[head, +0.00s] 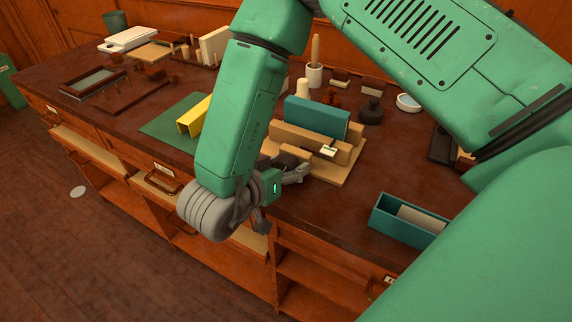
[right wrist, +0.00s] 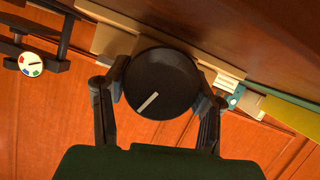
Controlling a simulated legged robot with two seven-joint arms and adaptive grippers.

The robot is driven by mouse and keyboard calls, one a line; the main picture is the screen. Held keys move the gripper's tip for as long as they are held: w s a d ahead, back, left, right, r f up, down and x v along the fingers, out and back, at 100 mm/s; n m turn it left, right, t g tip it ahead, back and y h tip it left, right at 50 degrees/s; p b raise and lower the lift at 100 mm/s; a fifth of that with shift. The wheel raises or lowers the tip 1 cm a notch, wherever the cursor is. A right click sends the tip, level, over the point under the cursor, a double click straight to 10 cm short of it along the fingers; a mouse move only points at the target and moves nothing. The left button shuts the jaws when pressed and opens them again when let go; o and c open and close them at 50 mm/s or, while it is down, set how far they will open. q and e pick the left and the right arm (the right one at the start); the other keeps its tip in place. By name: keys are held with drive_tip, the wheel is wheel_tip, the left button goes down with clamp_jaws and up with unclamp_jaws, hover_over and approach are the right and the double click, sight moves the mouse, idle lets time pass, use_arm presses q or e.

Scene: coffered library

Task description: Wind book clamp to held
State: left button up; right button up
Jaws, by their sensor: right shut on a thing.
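The wooden book clamp (head: 345,157) stands near the front edge of the dark desk, with a teal book (head: 318,116) upright between its wooden jaws. My right gripper (head: 296,172) is at the clamp's front side. In the right wrist view, the gripper (right wrist: 158,100) has its two fingers shut on the sides of a dark round knob (right wrist: 165,75). A pale line on the knob's face slants from lower left to upper right. The knob is mostly hidden by the gripper in the head view. My left gripper is not in view.
A teal open box (head: 405,222) stands on the desk to the right. A yellow folded piece (head: 194,116) stands on a green mat (head: 165,126) to the left. A white dial with coloured marks (right wrist: 31,64) shows in the right wrist view. Bare desk lies around the box.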

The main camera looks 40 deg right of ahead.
drive_tip(key=shift+a+r+m+t+y+p, duration=0.15)
drive_tip(key=shift+m+t+y+p, duration=0.2)
drive_tip(key=shift+m+p, duration=0.4)
drive_tip(key=shift+m+t+p, duration=0.25)
drive_tip(key=shift+t+p, duration=0.1)
drive_tip(key=shift+p, duration=0.2)
drive_tip(key=shift+s+f+m+t+y+p, duration=0.15)
drive_tip(key=shift+m+t+p, duration=0.1)
drive_tip(key=shift+m+t, duration=0.3)
drive_tip(key=shift+w+f+m+t+y+p, duration=0.1)
drive_tip(key=shift+m+t+p, duration=0.2)
drive_tip(key=shift+m, duration=0.45)
drive_tip(key=o, duration=1.2)
drive_tip(key=shift+c, duration=0.2)
drive_tip(key=shift+s+a+r, duration=0.1)
drive_tip(key=shift+a, duration=0.05)
drive_tip(key=shift+a, duration=0.15)
